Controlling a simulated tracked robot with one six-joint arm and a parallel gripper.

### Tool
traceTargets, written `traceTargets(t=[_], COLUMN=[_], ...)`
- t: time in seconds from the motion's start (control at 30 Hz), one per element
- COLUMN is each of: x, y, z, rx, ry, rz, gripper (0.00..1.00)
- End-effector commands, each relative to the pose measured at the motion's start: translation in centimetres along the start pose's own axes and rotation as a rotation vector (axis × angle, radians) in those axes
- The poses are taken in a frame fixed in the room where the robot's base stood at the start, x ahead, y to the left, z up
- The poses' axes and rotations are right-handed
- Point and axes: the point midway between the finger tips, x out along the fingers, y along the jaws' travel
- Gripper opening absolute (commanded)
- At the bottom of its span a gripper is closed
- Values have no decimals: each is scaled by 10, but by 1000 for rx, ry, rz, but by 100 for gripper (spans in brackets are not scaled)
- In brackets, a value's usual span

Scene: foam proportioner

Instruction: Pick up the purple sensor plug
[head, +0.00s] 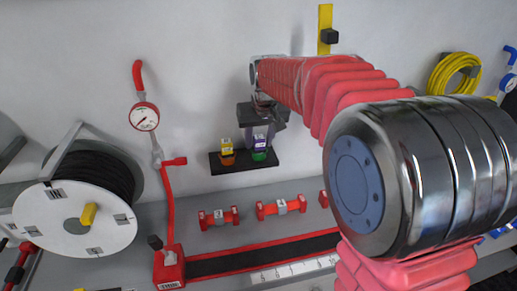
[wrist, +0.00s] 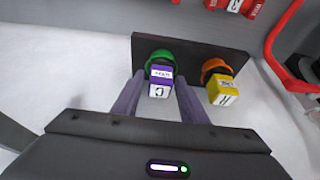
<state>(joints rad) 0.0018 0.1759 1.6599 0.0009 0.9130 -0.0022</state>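The purple sensor plug (head: 260,143) sits upright in a green socket (head: 259,155) on a dark shelf plate (head: 222,168) at the wall. In the wrist view the purple plug (wrist: 160,76) has a white label and its green collar (wrist: 160,57) beyond it. My gripper (wrist: 159,82) is open, with one finger on each side of the purple plug and small gaps beside it. In the head view my gripper (head: 261,128) is just above the plug and partly hides it. Nothing is gripped.
A yellow plug (wrist: 222,91) in an orange socket (wrist: 216,68) stands close beside the purple one, near my finger. In the head view a hose reel (head: 75,220), a red lever with gauge (head: 144,117) and red valves (head: 281,207) surround the shelf.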

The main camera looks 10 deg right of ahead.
Motion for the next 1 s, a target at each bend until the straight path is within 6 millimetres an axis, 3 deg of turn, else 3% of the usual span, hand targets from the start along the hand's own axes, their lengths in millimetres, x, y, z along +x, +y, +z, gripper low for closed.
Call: traceTargets(t=[0.5, 0.8, 1.0], x=[0, -3, -20], y=[0, 0, 0], z=[0, -1, -9], rx=[1, 1, 1], ry=[0, 1, 3], rz=[0, 0, 0], gripper=[2, 2, 2])
